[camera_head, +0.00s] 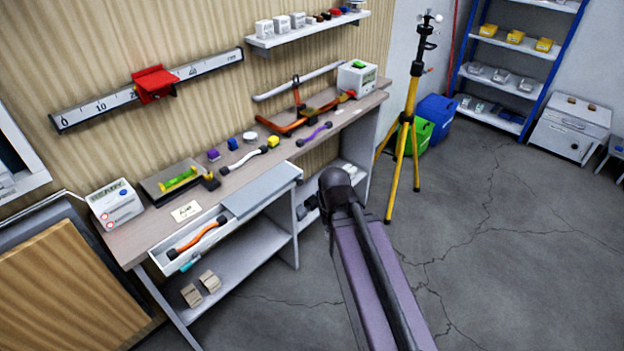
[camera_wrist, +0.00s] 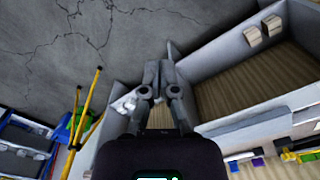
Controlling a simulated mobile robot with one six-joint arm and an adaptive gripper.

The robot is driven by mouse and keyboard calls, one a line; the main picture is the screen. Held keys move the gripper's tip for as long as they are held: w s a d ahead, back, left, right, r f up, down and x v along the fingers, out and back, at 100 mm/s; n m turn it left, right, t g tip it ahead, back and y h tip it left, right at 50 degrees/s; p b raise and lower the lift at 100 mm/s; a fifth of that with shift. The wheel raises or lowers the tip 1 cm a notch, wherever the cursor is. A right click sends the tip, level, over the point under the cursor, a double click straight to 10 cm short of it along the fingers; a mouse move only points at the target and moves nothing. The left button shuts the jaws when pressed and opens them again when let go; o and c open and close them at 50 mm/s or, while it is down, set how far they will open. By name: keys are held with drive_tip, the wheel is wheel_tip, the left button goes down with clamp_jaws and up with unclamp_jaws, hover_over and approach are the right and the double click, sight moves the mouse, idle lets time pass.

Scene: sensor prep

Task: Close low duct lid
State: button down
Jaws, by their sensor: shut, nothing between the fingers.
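A long white duct (camera_head: 168,262) runs along the front edge of the workbench. Its grey lid (camera_head: 262,190) covers the right part, while the left part is uncovered and shows an orange-handled tool (camera_head: 198,238) inside. In the wrist view my gripper (camera_wrist: 161,68) is shut and empty, pointing toward the bench's lower shelving and the floor. A pale band, which may be the duct, crosses the lower right of that view. In the head view my arm reaches up to just right of the duct's right end; the fingers are hidden there. I see no contact with the lid.
The workbench (camera_head: 150,222) carries a white box (camera_head: 116,203), a level and several small tools. Small boxes (camera_head: 201,287) sit on the shelf below. A yellow tripod (camera_head: 405,130) and green and blue bins (camera_head: 437,108) stand to the right. The floor in front is clear.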

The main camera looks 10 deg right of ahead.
drive_tip(key=w+f+m+t+y+b, duration=0.1)
drive_tip(key=w+f+y+b, duration=0.25)
drive_tip(key=w+b, duration=0.35)
drive_tip(key=w+f+m+y+b, duration=0.1)
drive_tip(key=w+f+y+b, duration=0.3)
drive_tip(key=w, duration=0.4)
drive_tip(key=w+d+r+t+y+b, duration=0.3)
drive_tip(key=w+d+y+b, duration=0.5)
drive_tip(key=w+d, duration=0.4)
drive_tip(key=shift+d+r+t+b, duration=0.4)
drive_tip(key=shift+d+t+b, duration=0.15)
drive_tip(key=shift+t+b, duration=0.1)
drive_tip(key=shift+w+a+y, duration=0.1)
drive_tip(key=shift+a+y, duration=0.05)
drive_tip(key=shift+y, duration=0.1)
drive_tip(key=b, duration=0.2)
approach(297, 179)
drive_tip(key=w+a, duration=0.1)
drive_tip(key=w+a+f, duration=0.1)
drive_tip(key=a, duration=0.1)
drive_tip(key=shift+w+a, duration=0.3)
drive_tip(key=shift+w, duration=0.1)
drive_tip(key=shift+s+a, duration=0.2)
drive_tip(key=shift+a, duration=0.4)
